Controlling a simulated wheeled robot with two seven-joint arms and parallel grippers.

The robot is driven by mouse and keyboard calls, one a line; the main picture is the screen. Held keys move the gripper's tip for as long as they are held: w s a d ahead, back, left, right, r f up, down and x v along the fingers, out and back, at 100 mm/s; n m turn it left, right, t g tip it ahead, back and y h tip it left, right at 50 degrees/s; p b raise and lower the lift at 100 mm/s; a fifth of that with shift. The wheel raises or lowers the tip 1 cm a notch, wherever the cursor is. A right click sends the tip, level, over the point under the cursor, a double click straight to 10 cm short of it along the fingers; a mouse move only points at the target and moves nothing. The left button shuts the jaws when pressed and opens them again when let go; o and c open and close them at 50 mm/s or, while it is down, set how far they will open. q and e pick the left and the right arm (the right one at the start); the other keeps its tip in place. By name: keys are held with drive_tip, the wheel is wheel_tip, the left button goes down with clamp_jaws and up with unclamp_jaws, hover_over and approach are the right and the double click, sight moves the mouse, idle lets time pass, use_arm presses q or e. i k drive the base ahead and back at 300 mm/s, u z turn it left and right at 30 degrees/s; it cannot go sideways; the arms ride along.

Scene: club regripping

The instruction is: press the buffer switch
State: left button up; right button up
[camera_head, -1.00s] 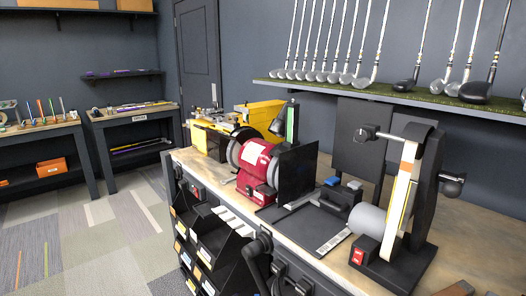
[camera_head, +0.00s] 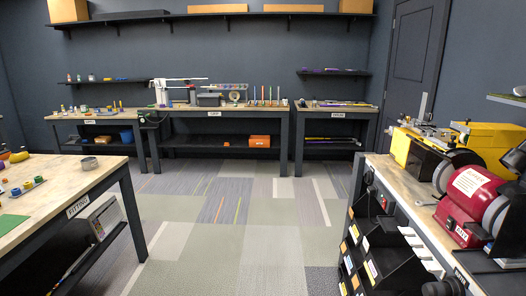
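A red bench machine (camera_head: 470,202) with round wheels stands on the workbench at the right edge of the head view. It looks like a grinder or buffer. A white label is on its housing, and its base has small markings too small to read. The right part of the machine is cut off by the frame, and I cannot make out a switch on it clearly. Neither of my grippers can be made out in the view.
A yellow machine (camera_head: 488,140) stands behind the red one. A black bin rack (camera_head: 372,262) is at the right bench's front. A wooden-topped table (camera_head: 65,180) stands at left. Benches line the back wall, including the middle one (camera_head: 222,113). The carpet (camera_head: 225,245) between is clear.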

sight(449, 222)
drive_tip(key=u, duration=0.35)
drive_tip(key=i, duration=2.05)
drive_tip(key=z, duration=3.45)
